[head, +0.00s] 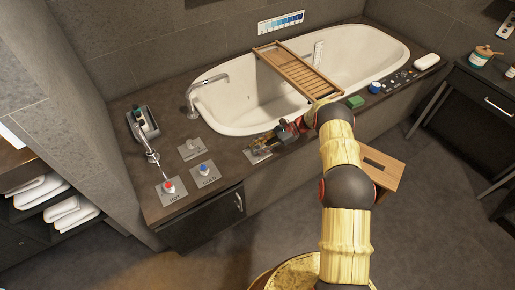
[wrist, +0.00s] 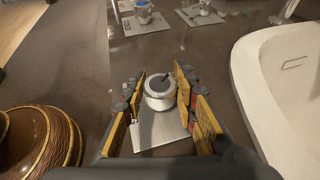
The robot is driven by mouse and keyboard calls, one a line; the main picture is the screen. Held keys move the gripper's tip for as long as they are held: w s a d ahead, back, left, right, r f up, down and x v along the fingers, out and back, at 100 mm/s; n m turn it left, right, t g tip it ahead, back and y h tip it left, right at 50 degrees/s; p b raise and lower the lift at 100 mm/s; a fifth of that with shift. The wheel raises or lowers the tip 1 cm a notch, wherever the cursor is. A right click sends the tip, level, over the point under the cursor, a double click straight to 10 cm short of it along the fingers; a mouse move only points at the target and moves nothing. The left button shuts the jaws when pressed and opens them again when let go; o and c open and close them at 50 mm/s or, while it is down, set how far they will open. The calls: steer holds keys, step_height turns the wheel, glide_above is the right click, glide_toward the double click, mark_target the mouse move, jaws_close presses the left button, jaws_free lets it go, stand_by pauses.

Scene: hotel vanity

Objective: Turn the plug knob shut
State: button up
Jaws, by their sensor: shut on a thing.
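The plug knob (wrist: 160,90) is a round silver knob with a dark pointer mark on top, standing on a pale plate (wrist: 158,134) in the wrist view. The pointer slants up to the right. My gripper (wrist: 158,80) has its yellow-padded fingers on either side of the knob and is shut on it. In the head view my gripper (head: 278,138) is low over the plate (head: 256,157) at the tub's front left rim, and it hides the knob. Any label on this plate is hidden or unreadable.
The white tub (head: 225,108) stands close beside the gripper. The blue-capped cold knob (head: 204,169), the red-capped hot knob (head: 169,187) and a grey knob (head: 191,147) sit to the left. A wooden rack (head: 298,72) spans the tub. A wooden stool (head: 382,172) stands right of my arm.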

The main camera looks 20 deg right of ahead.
steer(key=o, duration=1.2)
steer(key=v, duration=1.1)
steer(key=shift+d, duration=0.15)
steer(key=shift+d+r, duration=0.15)
steer(key=shift+d, duration=0.15)
steer(key=shift+r, duration=0.1)
